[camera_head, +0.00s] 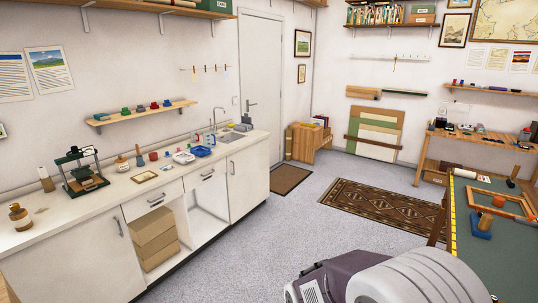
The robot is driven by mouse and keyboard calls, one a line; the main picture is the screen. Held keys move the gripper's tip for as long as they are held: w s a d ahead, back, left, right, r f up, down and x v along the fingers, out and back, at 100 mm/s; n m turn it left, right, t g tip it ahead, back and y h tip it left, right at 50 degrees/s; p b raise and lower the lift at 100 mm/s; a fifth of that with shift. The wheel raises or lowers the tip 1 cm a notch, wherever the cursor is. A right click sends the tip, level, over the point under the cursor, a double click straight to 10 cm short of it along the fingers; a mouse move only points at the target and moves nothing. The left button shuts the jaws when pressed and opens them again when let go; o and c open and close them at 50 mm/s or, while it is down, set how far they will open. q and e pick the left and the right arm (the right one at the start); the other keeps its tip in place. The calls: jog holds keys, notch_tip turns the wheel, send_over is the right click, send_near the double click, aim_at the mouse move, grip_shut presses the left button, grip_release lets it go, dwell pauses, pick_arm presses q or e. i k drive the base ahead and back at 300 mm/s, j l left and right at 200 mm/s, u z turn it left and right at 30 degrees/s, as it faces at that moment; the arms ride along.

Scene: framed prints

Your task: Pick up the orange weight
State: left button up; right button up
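On the green-topped table (502,264) at the right edge, a small orange-brown cylinder (485,221) sits on or against a blue block (480,234). Neither of my grippers is in view.
A long white counter (105,211) with a press (82,170), bottles and a sink runs along the left wall. A patterned rug (383,209) lies on the open grey floor. A wooden bench (475,148) stands at the back right.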

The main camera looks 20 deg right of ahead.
aim_at(499, 201)
jog(key=i+l+z, duration=0.45)
jog(key=i+z, duration=0.45)
jog(key=i, duration=0.2)
jog(key=i+z, duration=0.45)
jog(key=i, duration=0.15)
jog(key=i+j+z, duration=0.45)
jog(key=i+l+z, duration=0.1)
jog(key=i+z, duration=0.3)
jog(key=i, duration=0.5)
jog(key=i+j+z, duration=0.2)
jog(key=i+z, duration=0.2)
jog(key=i, duration=0.55)
jog(key=i+l+z, duration=0.25)
jog(key=i+l, duration=0.15)
jog(key=i, duration=0.05)
